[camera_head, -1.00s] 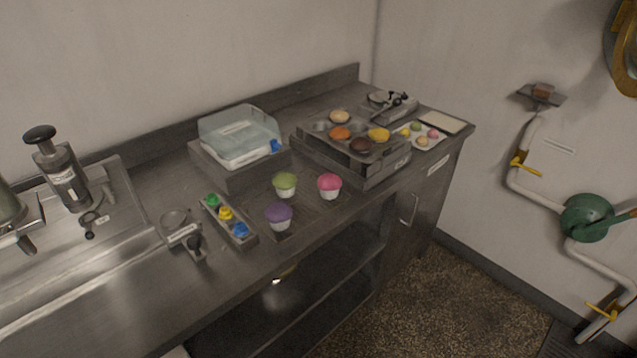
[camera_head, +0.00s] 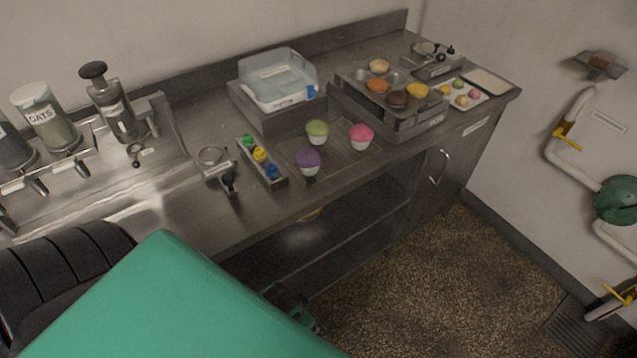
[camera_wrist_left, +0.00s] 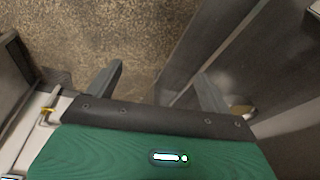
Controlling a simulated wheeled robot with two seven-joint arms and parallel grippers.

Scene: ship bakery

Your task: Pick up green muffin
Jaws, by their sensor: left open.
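The green muffin (camera_head: 317,131) stands upright in a white cup on the steel counter, on a thin rack. A pink muffin (camera_head: 361,136) is to its right and a purple muffin (camera_head: 308,160) is in front of it. My left arm reaches in from the lower left in the head view, low and in front of the counter. In the left wrist view my left gripper (camera_wrist_left: 161,76) has its fingers wide apart, with nothing between them, above the speckled floor. No muffin shows in that view. My right gripper is out of view.
A clear-lidded box (camera_head: 278,78) stands behind the muffins. A strip with green, yellow and blue knobs (camera_head: 261,156) is to their left. A muffin tray (camera_head: 388,122) is at right. Open shelves (camera_head: 340,225) lie below the counter edge.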

